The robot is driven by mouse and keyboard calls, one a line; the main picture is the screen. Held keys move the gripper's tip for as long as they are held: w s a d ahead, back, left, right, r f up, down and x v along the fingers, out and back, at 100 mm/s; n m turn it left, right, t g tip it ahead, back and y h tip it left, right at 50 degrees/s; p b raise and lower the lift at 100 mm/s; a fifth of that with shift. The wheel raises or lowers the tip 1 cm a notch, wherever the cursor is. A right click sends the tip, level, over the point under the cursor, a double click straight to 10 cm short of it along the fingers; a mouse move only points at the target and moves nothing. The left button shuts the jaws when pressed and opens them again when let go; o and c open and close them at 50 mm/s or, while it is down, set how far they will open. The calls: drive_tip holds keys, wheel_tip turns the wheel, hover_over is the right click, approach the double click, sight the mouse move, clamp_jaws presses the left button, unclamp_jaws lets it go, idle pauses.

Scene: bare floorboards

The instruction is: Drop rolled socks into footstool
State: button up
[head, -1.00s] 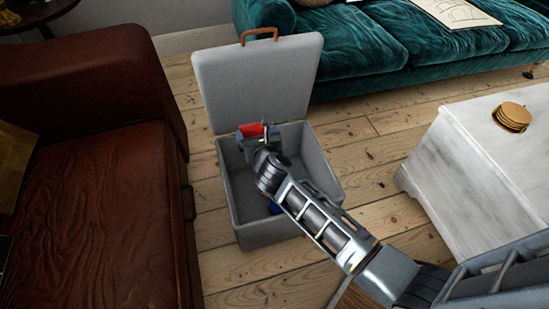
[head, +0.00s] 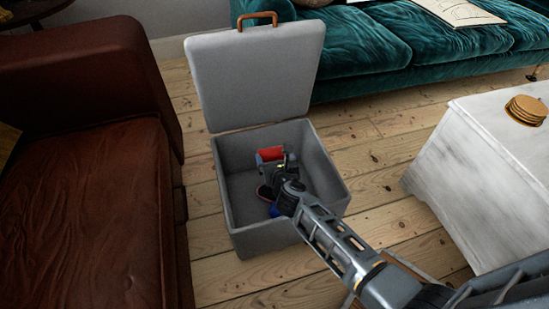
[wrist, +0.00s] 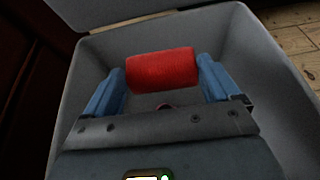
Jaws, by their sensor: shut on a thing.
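The footstool (head: 232,170) is a grey open box with its lid (head: 255,75) raised at the back. My gripper (head: 272,158) is down inside the box opening. It is shut on the red rolled socks (head: 271,153). In the wrist view, the red roll (wrist: 160,70) lies crosswise between the two blue fingers of my gripper (wrist: 160,80). The box walls (wrist: 245,60) surround it. A dark red item (head: 265,192) and a blue item (head: 275,210) show low in the box, partly hidden by my arm.
A brown leather seat (head: 90,220) stands close on the left. A teal sofa (head: 370,60) is behind on the right. A whitish table (head: 480,170) with coasters (head: 526,110) stands at right. Bare floorboards (head: 385,150) lie between them.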

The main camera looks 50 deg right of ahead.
drive_tip(key=shift+f+b, duration=0.5)
drive_tip(key=shift+f, duration=0.3)
drive_tip(key=o, duration=0.8)
drive_tip(key=shift+c, duration=0.2)
drive_tip(key=p+v, duration=0.2)
drive_tip(key=v, duration=0.5)
drive_tip(key=shift+s+a+r+p, duration=0.2)
drive_tip(key=shift+s+a+p, duration=0.05)
drive_tip(key=shift+a+p, duration=0.1)
